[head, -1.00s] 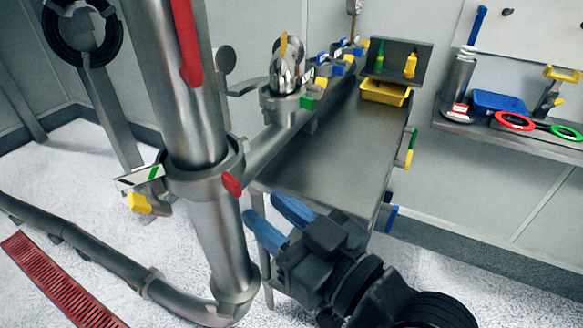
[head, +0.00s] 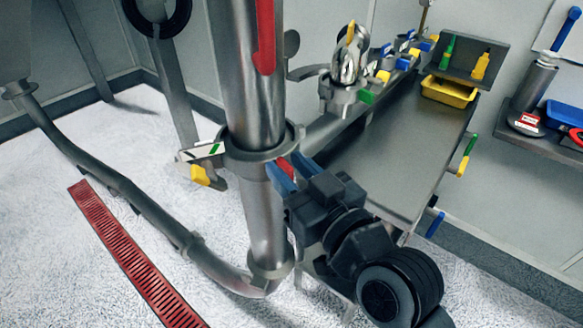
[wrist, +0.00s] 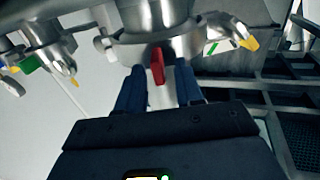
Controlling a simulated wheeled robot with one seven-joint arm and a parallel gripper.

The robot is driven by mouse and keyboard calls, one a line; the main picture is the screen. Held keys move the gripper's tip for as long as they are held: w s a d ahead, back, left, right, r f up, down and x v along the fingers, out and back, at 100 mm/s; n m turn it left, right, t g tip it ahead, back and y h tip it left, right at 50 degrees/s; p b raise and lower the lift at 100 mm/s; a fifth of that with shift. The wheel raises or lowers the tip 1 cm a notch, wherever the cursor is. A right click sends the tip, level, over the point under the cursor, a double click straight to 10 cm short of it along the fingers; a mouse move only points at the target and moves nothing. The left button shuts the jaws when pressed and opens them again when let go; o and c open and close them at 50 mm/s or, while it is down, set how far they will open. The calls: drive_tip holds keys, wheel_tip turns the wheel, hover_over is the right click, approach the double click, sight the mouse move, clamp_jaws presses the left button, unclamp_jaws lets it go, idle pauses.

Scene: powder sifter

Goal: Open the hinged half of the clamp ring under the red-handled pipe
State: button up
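The red-handled pipe (head: 240,75) stands upright at centre in the head view, with its red handle (head: 264,35) near the top. The clamp ring (head: 262,151) sits around the pipe and looks closed; it also shows in the wrist view (wrist: 130,48). A red tab (head: 286,168) sticks out from the ring, and it also shows in the wrist view (wrist: 157,66). My gripper (head: 284,174) has blue fingers, one on each side of the tab, with gaps visible in the wrist view (wrist: 160,88). A yellow-tipped latch (head: 204,174) is on the ring's left side.
A steel table (head: 395,155) stands to the right behind my gripper, with a yellow bin (head: 448,92) at its back. A lower pipe (head: 130,195) runs along the floor beside a red grate (head: 130,255). A wall shelf (head: 540,140) is at the right.

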clamp_jaws()
